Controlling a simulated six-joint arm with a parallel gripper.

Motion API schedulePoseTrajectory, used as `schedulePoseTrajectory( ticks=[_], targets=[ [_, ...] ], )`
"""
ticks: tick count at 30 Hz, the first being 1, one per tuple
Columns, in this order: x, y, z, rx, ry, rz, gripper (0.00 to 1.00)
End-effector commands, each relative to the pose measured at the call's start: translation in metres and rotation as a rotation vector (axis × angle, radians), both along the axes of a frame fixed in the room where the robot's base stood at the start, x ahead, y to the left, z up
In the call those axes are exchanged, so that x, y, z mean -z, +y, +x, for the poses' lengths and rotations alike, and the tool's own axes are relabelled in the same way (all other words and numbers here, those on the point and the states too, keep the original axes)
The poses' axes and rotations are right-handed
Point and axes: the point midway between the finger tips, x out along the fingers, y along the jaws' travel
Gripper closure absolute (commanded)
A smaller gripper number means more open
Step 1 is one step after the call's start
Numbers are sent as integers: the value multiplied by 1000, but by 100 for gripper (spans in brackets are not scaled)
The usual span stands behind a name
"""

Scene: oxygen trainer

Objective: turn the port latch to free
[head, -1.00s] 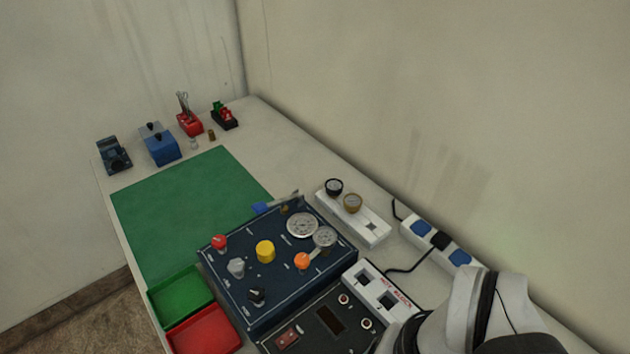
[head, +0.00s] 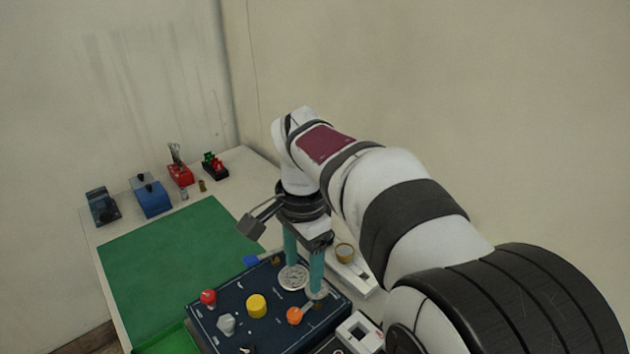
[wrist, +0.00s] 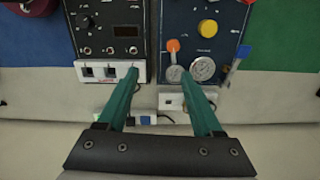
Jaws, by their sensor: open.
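A dark blue panel (head: 235,309) on the table carries several knobs and two round dials. An orange-knobbed lever (head: 294,316) runs to the smaller dial (wrist: 174,73); it may be the port latch, but no label is readable. The orange knob (wrist: 173,45) stands beyond that dial in the wrist view. The larger dial (head: 292,277) is beside it. My gripper (head: 303,283) is open and empty, its teal fingers pointing down over the dials. In the wrist view, the fingertips (wrist: 160,73) are spread, with the right one near the smaller dial. Contact cannot be told.
A yellow knob (head: 256,306), red knob (head: 208,297) and grey knob (head: 226,324) rise from the panel. A second black panel (wrist: 113,28) lies alongside. The green mat (head: 165,255) is bare.

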Motion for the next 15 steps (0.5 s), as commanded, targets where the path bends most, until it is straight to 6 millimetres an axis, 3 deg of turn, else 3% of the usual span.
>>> schedulePoseTrajectory(
  ticks=[3,7,15],
  targets=[
    [9,23,20,45,-6,-14,32],
    [27,24,21,52,-7,-17,32],
    [108,23,20,51,-6,-16,32]
  ],
)
